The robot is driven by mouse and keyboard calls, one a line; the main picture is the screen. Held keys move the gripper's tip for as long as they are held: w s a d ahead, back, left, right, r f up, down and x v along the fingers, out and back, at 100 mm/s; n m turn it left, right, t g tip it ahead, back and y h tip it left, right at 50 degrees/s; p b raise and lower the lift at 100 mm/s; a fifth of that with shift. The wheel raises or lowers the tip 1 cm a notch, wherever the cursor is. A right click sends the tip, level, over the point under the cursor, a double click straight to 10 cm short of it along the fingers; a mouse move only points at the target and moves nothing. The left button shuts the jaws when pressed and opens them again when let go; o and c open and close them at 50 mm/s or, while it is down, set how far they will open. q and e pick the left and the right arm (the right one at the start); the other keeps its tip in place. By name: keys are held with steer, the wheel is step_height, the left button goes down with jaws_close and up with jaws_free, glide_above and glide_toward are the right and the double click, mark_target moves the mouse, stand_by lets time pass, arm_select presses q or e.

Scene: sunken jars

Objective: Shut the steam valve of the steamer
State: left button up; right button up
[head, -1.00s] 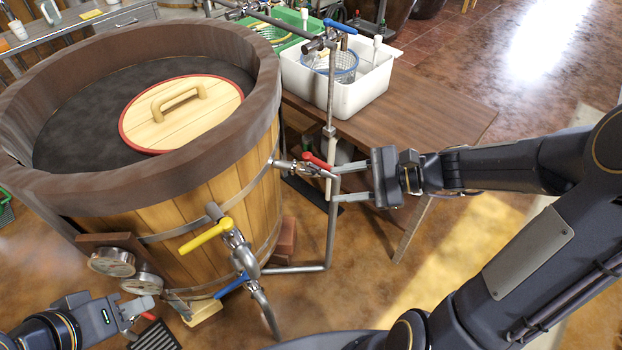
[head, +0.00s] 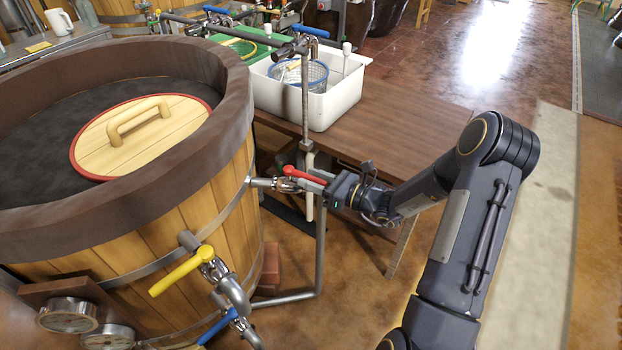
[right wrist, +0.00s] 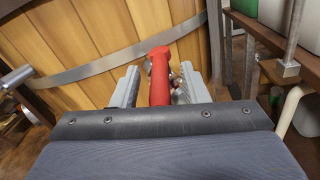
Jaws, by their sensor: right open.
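The wooden steamer vat (head: 190,195) fills the left of the head view, with a round wooden lid (head: 150,135) inside its dark rim. A valve with a red lever handle (head: 304,175) sits on the pipe at the vat's right side. My right gripper (head: 313,181) is at this red lever, with its jaws open. In the right wrist view the red lever (right wrist: 160,78) stands between the two grey fingers (right wrist: 158,88), and I see no clear grip on it. My left gripper is out of view.
A vertical pipe (head: 306,100) rises beside a wooden table (head: 390,120) with a white bin (head: 312,100). Floor is free at right.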

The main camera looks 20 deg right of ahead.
steer(key=shift+w+a, duration=0.2)
steer(key=shift+w, duration=0.1)
jaws_close()
